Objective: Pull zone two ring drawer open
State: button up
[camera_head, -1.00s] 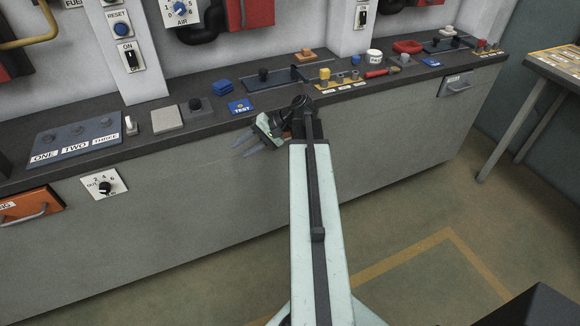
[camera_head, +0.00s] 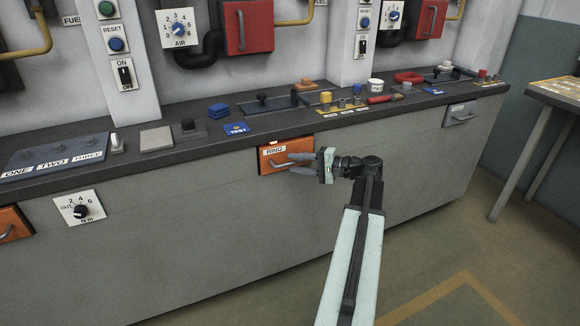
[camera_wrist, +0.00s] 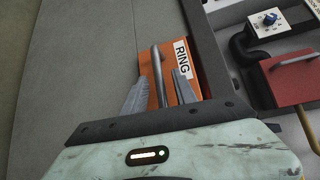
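The orange drawer labelled RING (camera_head: 268,164) sits in the grey counter front, just under the worktop. In the wrist view my gripper (camera_wrist: 158,88) is open, with one finger on each side of the handle. Gaps show between handle and fingers; contact is not clear.
Another orange drawer (camera_head: 14,228) is at the far left, and a grey drawer (camera_head: 460,114) is at the right. A dial plate (camera_head: 80,207) is on the counter front. The worktop above holds buttons, levers and blocks. The floor in front looks clear.

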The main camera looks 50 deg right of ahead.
jog(key=shift+x, duration=1.05)
grip_shut()
dwell(0.5)
jog(key=shift+a, duration=0.15)
